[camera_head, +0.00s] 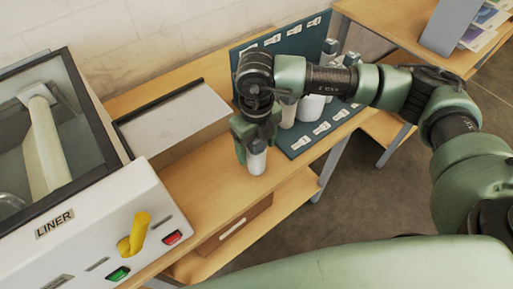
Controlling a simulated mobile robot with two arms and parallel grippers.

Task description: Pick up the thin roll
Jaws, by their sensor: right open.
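My right gripper (254,146) points down over the wooden table near its front edge, and its jaws are open. A thin white roll (257,163) stands upright at the fingertips, with its top hidden by the gripper. I cannot tell whether the fingers touch it. Behind the gripper, a white roll (287,117) and a wider white roll (310,108) stand on a dark teal labelled board (303,142), partly covered by my right arm. My left gripper is out of view.
The laminator (75,225), marked LINER, with a yellow handle (135,235) and red and green switches, fills the left. The table (205,190) is bare in front. Another wooden table (400,25) stands at the upper right.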

